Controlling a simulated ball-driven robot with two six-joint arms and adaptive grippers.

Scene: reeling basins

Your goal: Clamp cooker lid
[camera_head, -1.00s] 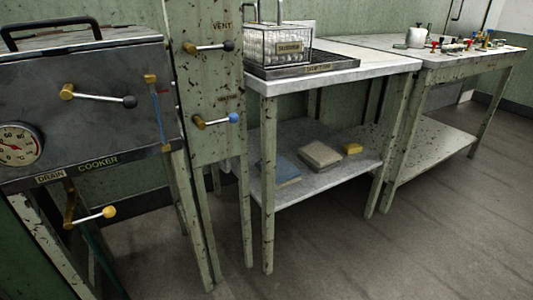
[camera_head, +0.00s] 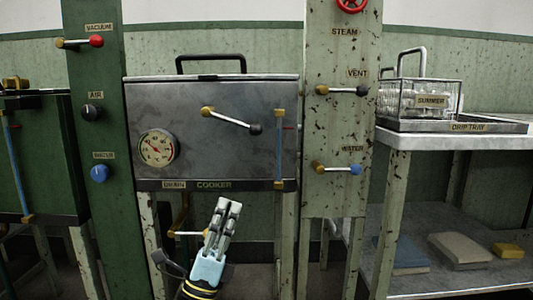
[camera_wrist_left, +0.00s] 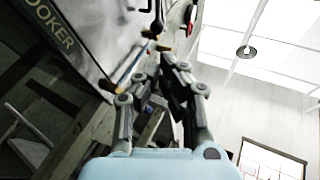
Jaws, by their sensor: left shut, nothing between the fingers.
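The cooker (camera_head: 215,105) is a grey metal box in the middle of the head view, with its lid (camera_head: 235,77) on top and a black lid handle (camera_head: 211,58) standing up. A lever with a brass hub and black knob (camera_head: 232,118) is on its front face, tilted down to the right. My left gripper (camera_head: 229,205) is shut and empty, pointing up in front of the cooker's lower edge. In the left wrist view my left gripper (camera_wrist_left: 170,72) shows below the cooker's side, with the COOKER label (camera_wrist_left: 52,30) at upper left. My right gripper is not in view.
A round gauge (camera_head: 157,148) and a blue sight tube (camera_head: 279,147) are on the cooker's front. A brass drain lever (camera_head: 188,233) is below. Posts with vacuum (camera_head: 80,43), vent (camera_head: 342,91) and water levers (camera_head: 337,169) flank it. A wire basket (camera_head: 420,100) stands on a drip tray at right.

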